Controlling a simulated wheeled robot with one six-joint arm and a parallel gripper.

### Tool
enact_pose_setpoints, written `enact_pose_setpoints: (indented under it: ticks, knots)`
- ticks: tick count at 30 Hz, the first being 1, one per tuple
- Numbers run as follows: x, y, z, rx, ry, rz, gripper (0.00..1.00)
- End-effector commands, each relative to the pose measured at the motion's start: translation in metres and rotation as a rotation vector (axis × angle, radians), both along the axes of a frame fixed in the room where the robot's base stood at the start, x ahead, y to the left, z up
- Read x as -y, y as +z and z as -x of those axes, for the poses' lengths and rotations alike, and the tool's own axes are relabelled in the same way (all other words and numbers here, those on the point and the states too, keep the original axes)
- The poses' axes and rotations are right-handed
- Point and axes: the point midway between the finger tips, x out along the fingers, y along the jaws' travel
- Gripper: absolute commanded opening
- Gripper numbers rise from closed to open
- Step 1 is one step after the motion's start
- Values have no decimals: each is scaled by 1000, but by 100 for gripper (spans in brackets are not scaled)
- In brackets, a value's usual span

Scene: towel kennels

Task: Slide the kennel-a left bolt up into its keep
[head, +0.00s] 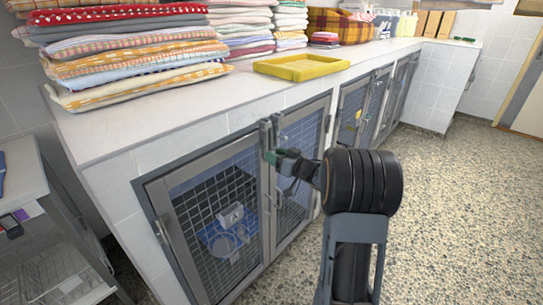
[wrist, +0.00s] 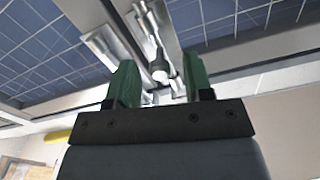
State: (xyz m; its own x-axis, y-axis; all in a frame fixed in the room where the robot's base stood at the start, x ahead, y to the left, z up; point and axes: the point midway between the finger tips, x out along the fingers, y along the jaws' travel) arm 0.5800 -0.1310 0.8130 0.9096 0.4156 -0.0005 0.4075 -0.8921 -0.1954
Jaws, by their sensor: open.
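Kennel A (head: 165,217) is the nearest under-counter kennel, with two mesh doors and an "A" sign showing behind the left mesh. Upright metal bolt hardware (head: 264,134) sits at the top where the doors meet. My gripper (head: 273,157) is just below it, partly hidden by my own wrist. In the wrist view my gripper (wrist: 160,82) has its two green fingers apart. A metal bolt with a round pale knob (wrist: 160,75) shows between and beyond the fingertips; I cannot tell whether they touch it. Another metal plate (wrist: 112,50) lies left of it. The keep is not clearly distinguishable.
A white counter (head: 130,125) overhangs the kennels, carrying folded towels (head: 135,55) and a yellow tray (head: 301,66). More kennels (head: 375,100) continue to the right. A wire rack (head: 60,270) stands at the left. The speckled floor (head: 450,190) is clear on the right.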

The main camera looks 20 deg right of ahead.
Motion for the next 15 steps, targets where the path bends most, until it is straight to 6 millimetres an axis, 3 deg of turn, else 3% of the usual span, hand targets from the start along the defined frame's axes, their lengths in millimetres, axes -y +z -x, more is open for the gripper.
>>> enact_pose_setpoints:
  ticks: [6,15]
  knots:
    - [-8,0,-18,1,0,0,47]
    - [-10,0,-22,1,-1,0,47]
